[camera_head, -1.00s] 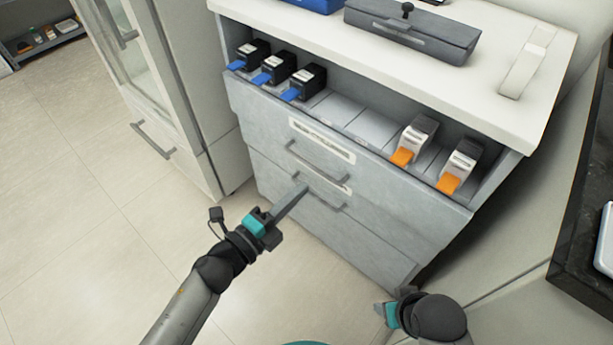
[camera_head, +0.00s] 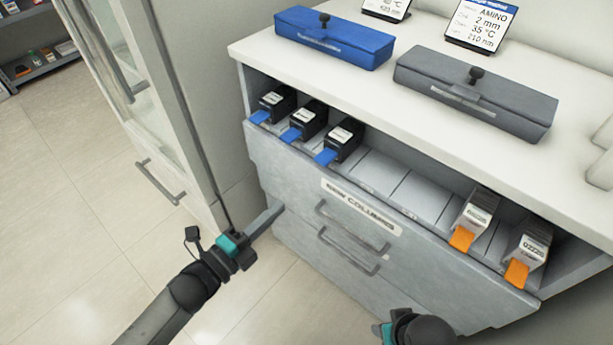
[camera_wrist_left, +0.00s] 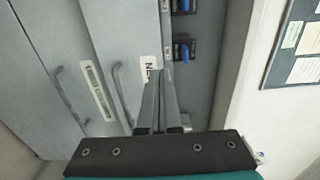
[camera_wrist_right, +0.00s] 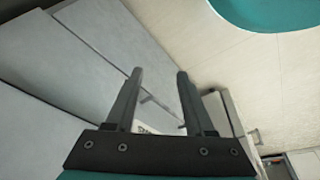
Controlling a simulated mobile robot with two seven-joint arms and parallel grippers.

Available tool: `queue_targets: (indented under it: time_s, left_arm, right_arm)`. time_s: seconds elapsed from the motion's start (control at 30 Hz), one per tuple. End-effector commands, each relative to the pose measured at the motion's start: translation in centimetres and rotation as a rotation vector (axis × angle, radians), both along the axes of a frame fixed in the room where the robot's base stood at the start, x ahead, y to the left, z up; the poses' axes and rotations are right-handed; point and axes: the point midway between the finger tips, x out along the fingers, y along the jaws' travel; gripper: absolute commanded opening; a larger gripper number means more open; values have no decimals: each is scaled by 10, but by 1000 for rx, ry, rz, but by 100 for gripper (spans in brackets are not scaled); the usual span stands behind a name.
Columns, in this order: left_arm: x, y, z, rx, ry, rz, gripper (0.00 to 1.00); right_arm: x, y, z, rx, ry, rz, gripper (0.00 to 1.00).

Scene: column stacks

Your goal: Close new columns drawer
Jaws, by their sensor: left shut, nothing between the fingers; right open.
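The new columns drawer (camera_head: 300,180) is the labelled upper grey front of the white-topped cabinet. Its label (camera_head: 361,206) and bar handle (camera_head: 350,229) face me. Its left part stands slightly proud of the front below; I cannot tell how far out it is. My left gripper (camera_head: 277,210) is shut and empty, its tip by the drawer's lower left corner; contact is unclear. In the left wrist view its fingers (camera_wrist_left: 154,85) overlap the label. My right gripper (camera_wrist_right: 160,74) is open and empty, low before the cabinet; its fingers are mostly hidden in the head view.
Black columns with blue tabs (camera_head: 340,142) and white ones with orange tabs (camera_head: 475,217) sit in slots behind the drawer front. A blue box (camera_head: 335,38) and a grey box (camera_head: 475,88) stand on the countertop. A tall cabinet (camera_head: 150,120) stands left; floor is free in front.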

Motion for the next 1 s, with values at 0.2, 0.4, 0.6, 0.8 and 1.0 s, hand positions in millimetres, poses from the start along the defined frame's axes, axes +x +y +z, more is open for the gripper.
queue_targets:
  time_s: [0.2,0.4,0.6,0.8,1.0]
  left_arm:
    - [35,-26,-1,-2,-4,-1,0]
    - [63,-46,-1,-2,-2,-1,0]
    - [81,-59,-1,-1,-1,0,0]
    - [89,-64,0,-1,1,0,0]
    - [90,-65,0,0,1,0,0]
  right_arm:
    - [8,1,21,5,-36,-2,54]
    - [13,2,43,9,-68,-2,54]
    - [14,2,61,12,-92,-3,54]
    - [14,2,70,14,-103,-3,54]
    - [14,2,73,14,-105,-4,54]
